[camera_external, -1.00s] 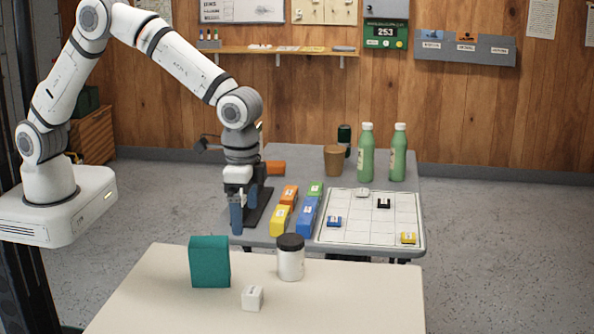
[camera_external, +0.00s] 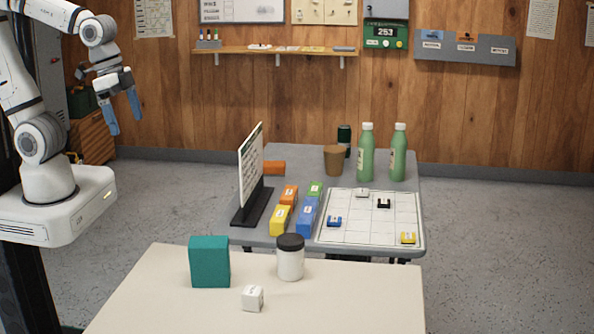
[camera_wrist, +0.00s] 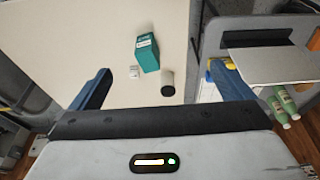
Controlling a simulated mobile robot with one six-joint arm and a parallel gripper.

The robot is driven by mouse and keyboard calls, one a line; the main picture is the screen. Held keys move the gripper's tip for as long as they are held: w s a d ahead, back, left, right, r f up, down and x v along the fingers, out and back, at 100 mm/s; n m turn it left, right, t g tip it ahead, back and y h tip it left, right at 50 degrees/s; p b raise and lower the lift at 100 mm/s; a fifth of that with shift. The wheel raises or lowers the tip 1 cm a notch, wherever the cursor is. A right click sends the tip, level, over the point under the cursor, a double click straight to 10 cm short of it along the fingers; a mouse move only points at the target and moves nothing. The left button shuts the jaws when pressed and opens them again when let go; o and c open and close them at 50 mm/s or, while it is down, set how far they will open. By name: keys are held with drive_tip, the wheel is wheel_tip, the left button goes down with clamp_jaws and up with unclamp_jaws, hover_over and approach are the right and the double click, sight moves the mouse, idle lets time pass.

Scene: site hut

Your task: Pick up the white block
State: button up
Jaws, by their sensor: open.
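The white block (camera_external: 252,298) is a small cube near the middle of the cream table (camera_external: 350,300) in the external view. It stands in front of and between a teal box (camera_external: 209,262) and a white jar with a dark lid (camera_external: 290,262). My gripper (camera_external: 122,116) is open and empty, raised at the upper left, well apart from the block. In the wrist view the block (camera_wrist: 134,72) appears small, beside the teal box (camera_wrist: 147,55) and the jar (camera_wrist: 167,88), between my two blue fingers (camera_wrist: 159,68).
A grey table (camera_external: 300,160) behind holds a standing white panel (camera_external: 250,168), several coloured blocks (camera_external: 295,210), a grid board (camera_external: 370,220) with small pieces, a brown cup (camera_external: 334,160) and green bottles (camera_external: 367,155). The cream table's right part is clear.

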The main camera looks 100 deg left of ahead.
drive_tip(key=shift+s+a+f, duration=0.1)
drive_tip(key=shift+s+f, duration=0.1)
drive_tip(key=shift+s, duration=0.45)
drive_tip(key=shift+s+a+f, duration=0.1)
drive_tip(key=shift+s+f, duration=0.05)
drive_tip(key=shift+s, duration=0.45)
drive_tip(key=c, duration=0.8)
drive_tip(key=shift+c, duration=0.2)
drive_tip(key=t+b, duration=0.1)
drive_tip(key=b, duration=1.2)
approach(249, 290)
wheel_tip(249, 290, down, 3)
drive_tip(key=shift+w+d+f+m, duration=0.2)
drive_tip(key=shift+w+f+m, duration=0.1)
drive_tip(key=shift+w+f, duration=0.35)
drive_tip(key=shift+t, duration=0.3)
drive_tip(key=shift+a+x, duration=0.15)
drive_tip(key=shift+x, duration=1.45)
drive_tip(key=shift+a+x, duration=0.1)
drive_tip(key=shift+x, duration=1.55)
